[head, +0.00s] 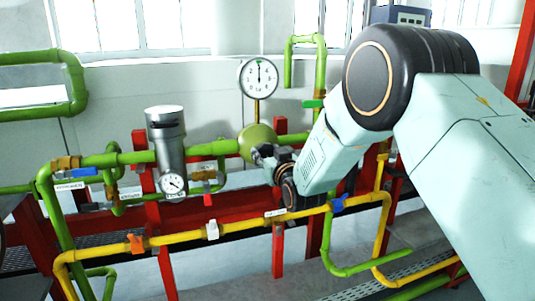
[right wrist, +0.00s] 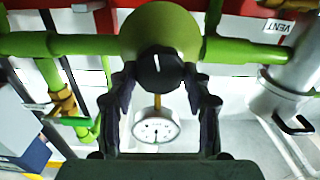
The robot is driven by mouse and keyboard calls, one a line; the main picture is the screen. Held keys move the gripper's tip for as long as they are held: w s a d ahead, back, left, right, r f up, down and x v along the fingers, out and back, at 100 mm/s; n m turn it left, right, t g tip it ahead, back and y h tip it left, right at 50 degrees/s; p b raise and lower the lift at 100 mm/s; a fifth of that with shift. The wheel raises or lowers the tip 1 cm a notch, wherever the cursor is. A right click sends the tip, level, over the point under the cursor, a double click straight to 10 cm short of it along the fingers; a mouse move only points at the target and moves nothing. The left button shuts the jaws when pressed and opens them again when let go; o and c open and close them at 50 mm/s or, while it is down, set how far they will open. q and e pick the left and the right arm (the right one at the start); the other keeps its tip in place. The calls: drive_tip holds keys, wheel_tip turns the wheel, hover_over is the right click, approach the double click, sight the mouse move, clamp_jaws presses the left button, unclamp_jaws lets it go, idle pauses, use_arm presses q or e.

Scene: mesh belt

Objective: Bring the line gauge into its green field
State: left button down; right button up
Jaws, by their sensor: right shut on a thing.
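The line gauge (head: 258,78) is a round white dial on a short brass stem above a green ball-shaped valve body (head: 257,138). Its needle points nearly straight up, where a small green mark shows. The gauge also shows upside down in the right wrist view (right wrist: 156,129), too small there to read exactly. A black knob (right wrist: 160,69) with a white line sits on the front of the valve body. My right gripper (head: 270,158) is at the valve; in the right wrist view (right wrist: 161,84) its fingers are shut on the knob from both sides. My left gripper is out of view.
A grey cylinder (head: 166,138) with a smaller gauge (head: 173,184) stands left of the valve. Green and yellow pipes with orange, white and blue handles run around it on a red frame (head: 280,250). My right arm covers the right side.

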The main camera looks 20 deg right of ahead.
drive_tip(key=c, duration=0.3)
drive_tip(key=shift+n, duration=0.3)
drive_tip(key=o, duration=1.1)
drive_tip(key=shift+o, duration=0.2)
drive_tip(key=s, duration=1.2)
drive_tip(key=shift+d, duration=0.2)
